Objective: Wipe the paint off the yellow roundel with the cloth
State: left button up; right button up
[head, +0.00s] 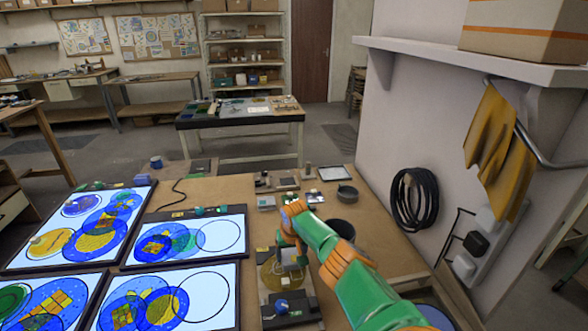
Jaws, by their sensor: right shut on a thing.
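My right gripper (287,259) reaches in from the lower right and is shut on a small pale grey thing that looks like the cloth; the fingers hide much of it. Right below it is a yellow translucent roundel (269,277) on a dark stand at the front of the bench, partly covered by the gripper. I cannot tell whether the cloth touches the glass, or how much paint is on it. Another yellow disc (48,244) lies on the far left light panel. My left gripper is not in view.
Several lit panels (218,290) with coloured discs fill the left of the bench. A blue knob (282,305) is at the stand's near end. A dark cup (341,229) and small tools stand behind my gripper. A mustard cloth (497,150) hangs from the right wall's rail.

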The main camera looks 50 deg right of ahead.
aim_at(276, 259)
jog(key=shift+w+f+b, duration=0.25)
jog(key=shift+w+b, duration=0.05)
jog(key=shift+b, duration=0.05)
jog(key=shift+w+r, duration=0.15)
jog(key=shift+r, duration=0.05)
jog(key=shift+w+a+r+b, duration=0.1)
jog(key=shift+w+a+b, duration=0.7)
jog(key=shift+w+a, duration=0.8)
jog(key=shift+s+d+r+p, duration=0.15)
jog(key=shift+s+p, duration=0.25)
jog(key=shift+s+d+p, duration=0.55)
jog(key=shift+s+d, duration=0.4)
jog(key=shift+d, duration=0.15)
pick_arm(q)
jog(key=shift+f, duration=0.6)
pick_arm(e)
jog(key=shift+s+d+f, duration=0.25)
jog(key=shift+s+d, duration=0.05)
jog(key=shift+d, duration=0.05)
notch_tip(276, 259, up, 5)
jog(key=p, duration=0.5)
jog(key=shift+r, duration=0.15)
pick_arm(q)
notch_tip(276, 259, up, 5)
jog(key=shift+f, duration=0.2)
